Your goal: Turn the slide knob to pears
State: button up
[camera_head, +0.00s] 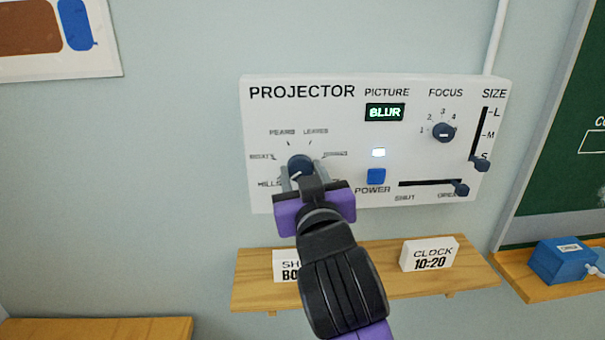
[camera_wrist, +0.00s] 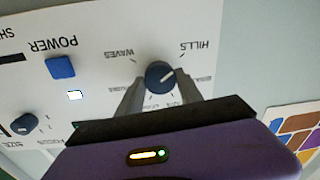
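The slide knob (camera_head: 300,163) is a dark blue dial at the lower left of the white projector panel (camera_head: 340,150). Several labels ring it, with PEARS (camera_head: 282,132) at its upper left and LEAVES at its upper right. Its white mark points to the lower left, toward the HILLS side. In the wrist view, turned about upside down, the knob (camera_wrist: 159,75) has its mark toward the upper right, on the HILLS (camera_wrist: 195,45) side. My gripper (camera_head: 303,174) has one grey finger on each side of the knob. Whether both fingers press on it is unclear.
The picture display (camera_head: 385,112) reads BLUR. The focus knob (camera_head: 444,132), blue power button (camera_head: 376,176), size slider (camera_head: 481,164) and shutter slider (camera_head: 460,188) are to the right. A wooden shelf (camera_head: 380,284) below holds a clock sign (camera_head: 429,255) and another sign partly hidden by my arm.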

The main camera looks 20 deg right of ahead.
jog(key=c, duration=0.8)
jog(key=m+b, duration=0.2)
jog(key=m, duration=0.1)
jog(key=shift+f, duration=0.2)
jog(key=m+b, duration=0.3)
jog(key=m, duration=0.2)
jog(key=shift+f+m+t+b, duration=0.1)
jog(key=shift+m+t+b, duration=0.2)
jog(key=shift+m+b, duration=0.1)
jog(key=m+h+b, duration=0.1)
jog(key=m+b, duration=0.4)
jog(key=m, duration=0.1)
jog(key=shift+f+m, duration=0.1)
jog(key=shift+m, duration=0.2)
jog(key=m+b, duration=0.3)
jog(key=m, duration=0.1)
jog(key=shift+b, duration=0.35)
jog(key=shift+m+h+b, duration=0.4)
jog(key=shift+m+b, duration=0.05)
jog(key=shift+m, duration=0.15)
